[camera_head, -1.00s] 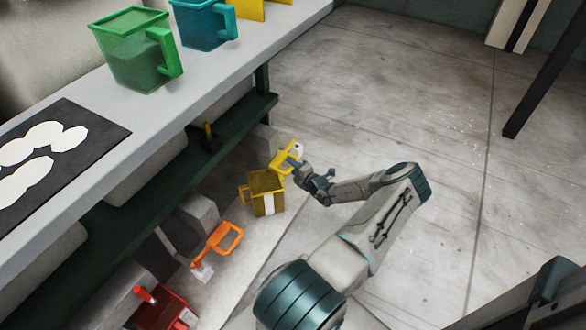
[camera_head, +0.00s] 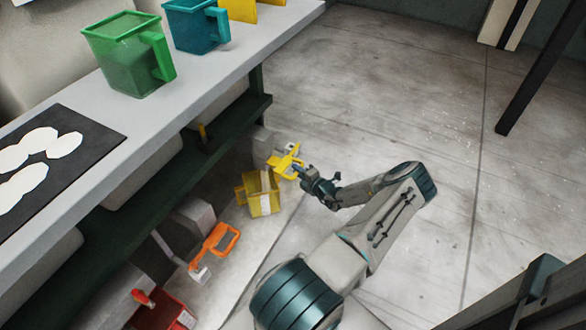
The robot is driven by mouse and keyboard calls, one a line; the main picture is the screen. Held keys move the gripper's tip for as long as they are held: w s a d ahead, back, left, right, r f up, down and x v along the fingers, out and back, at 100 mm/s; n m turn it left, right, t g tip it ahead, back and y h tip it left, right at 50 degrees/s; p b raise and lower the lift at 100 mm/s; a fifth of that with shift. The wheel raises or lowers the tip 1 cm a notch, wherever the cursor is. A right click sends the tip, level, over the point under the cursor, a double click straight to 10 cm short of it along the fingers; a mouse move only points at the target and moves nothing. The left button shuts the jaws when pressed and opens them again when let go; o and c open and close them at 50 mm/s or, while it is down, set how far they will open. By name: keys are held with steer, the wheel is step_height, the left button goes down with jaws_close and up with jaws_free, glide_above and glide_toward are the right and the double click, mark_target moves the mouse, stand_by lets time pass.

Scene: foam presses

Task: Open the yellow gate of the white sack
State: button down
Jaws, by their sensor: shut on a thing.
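The yellow gate (camera_head: 287,162) is a flat frame-like handle at a grey-white outlet (camera_head: 263,143) under the far end of the bench. The white sack it belongs to is mostly hidden by the bench and shelf. My gripper (camera_head: 301,171) is at the gate's right end and shut on it. The gate looks tilted and turned. A yellow jug (camera_head: 258,201) stands on the floor just below and left of the gate. A pale vertical band runs over the jug; I cannot tell whether it is a label or falling material.
An orange gate (camera_head: 222,238) and a red jug (camera_head: 163,310) are nearer, at lower left. A green jug (camera_head: 128,62) and a teal jug (camera_head: 196,25) stand on the grey bench (camera_head: 172,98). A dark green shelf (camera_head: 225,131) runs beneath. The floor at right is open.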

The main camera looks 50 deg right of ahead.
steer(key=c, duration=1.4)
jaws_free()
steer(key=p+v, duration=0.3)
steer(key=v, duration=1)
steer(key=shift+s+p, duration=0.3)
steer(key=shift+s, duration=0.05)
steer(key=shift+s+r, duration=0.1)
